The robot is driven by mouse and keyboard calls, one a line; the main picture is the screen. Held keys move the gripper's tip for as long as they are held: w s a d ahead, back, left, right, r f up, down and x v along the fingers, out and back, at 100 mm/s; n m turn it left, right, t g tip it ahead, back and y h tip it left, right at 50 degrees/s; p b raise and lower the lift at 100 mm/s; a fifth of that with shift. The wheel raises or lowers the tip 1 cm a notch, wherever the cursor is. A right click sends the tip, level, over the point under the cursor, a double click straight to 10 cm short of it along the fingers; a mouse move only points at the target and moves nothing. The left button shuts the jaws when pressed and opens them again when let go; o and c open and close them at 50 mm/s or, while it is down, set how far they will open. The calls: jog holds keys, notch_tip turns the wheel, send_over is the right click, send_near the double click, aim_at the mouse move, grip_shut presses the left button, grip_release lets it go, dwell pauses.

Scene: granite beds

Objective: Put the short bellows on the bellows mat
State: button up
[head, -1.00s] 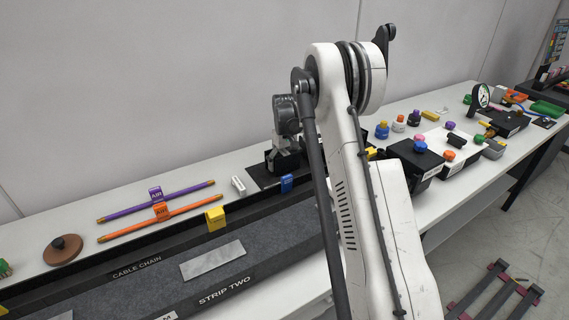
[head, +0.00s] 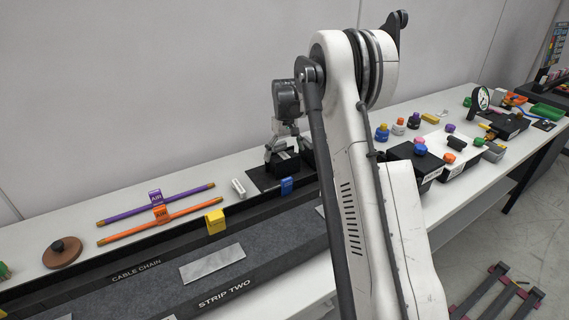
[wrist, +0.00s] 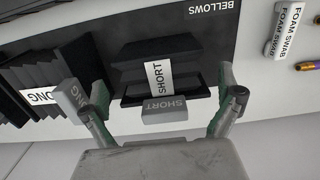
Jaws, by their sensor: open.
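The short bellows (wrist: 180,72) is a black folded block with a white SHORT label and a grey SHORT tab. In the wrist view it sits over the black bellows mat (wrist: 215,35), which is marked BELLOWS. In the head view the bellows (head: 284,163) is at the back of the mat (head: 256,180). My gripper (wrist: 156,98) is open, with a finger to each side of the tab and gaps on both sides. It also shows in the head view (head: 283,151), above the bellows. The bellows' underside is hidden.
The long bellows (wrist: 48,78) stands left of the short one in the wrist view. A white foam swab (head: 238,187) lies beside the mat. A blue clip (head: 287,186) and a yellow clip (head: 215,221) sit on the dark bed edge. My arm hides part of the bench.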

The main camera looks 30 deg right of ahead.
aim_at(285, 156)
notch_tip(285, 156, up, 6)
jog(key=shift+f, duration=0.1)
jog(key=s+a+r+t, duration=0.3)
jog(key=s+a+r, duration=1.1)
jog(key=s+r, duration=0.3)
jog(key=s+a+f+t, duration=0.2)
jog(key=s+a+f, duration=0.1)
jog(key=s, duration=0.9)
jog(key=s+a+f+t, duration=0.2)
jog(key=s+a, duration=0.4)
jog(key=s, duration=0.6)
jog(key=shift+s+f+m, duration=0.3)
jog(key=shift+f, duration=0.4)
